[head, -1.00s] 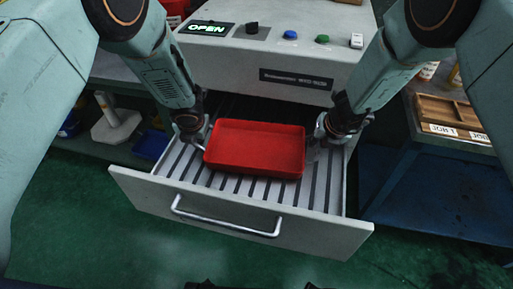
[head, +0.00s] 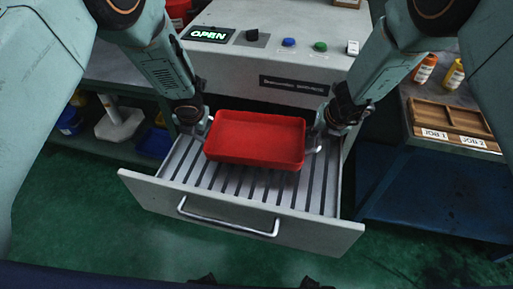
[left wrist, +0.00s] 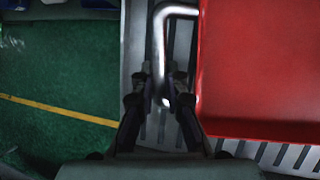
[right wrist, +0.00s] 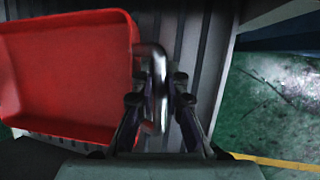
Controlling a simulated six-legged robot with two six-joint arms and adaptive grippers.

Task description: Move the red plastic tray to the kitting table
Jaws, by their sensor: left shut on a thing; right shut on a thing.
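The red plastic tray (head: 255,138) is empty and roughly level over the slatted floor of an open drawer (head: 240,215). It appears slightly raised above the slats. A bent metal handle stands at each short side. My left gripper (head: 203,128) is shut on the left handle, which also shows in the left wrist view (left wrist: 162,45). My right gripper (head: 322,133) is shut on the right handle, which also shows in the right wrist view (right wrist: 157,65). The fingers partly hide both handles.
A grey machine (head: 275,65) with a lit OPEN sign (head: 208,34) stands behind the drawer. At the right, a table (head: 425,95) bears a divided wooden tray (head: 455,115) labelled JOB 1 and JOB 2, and bottles (head: 426,68). Green floor (head: 90,220) lies clear at front left.

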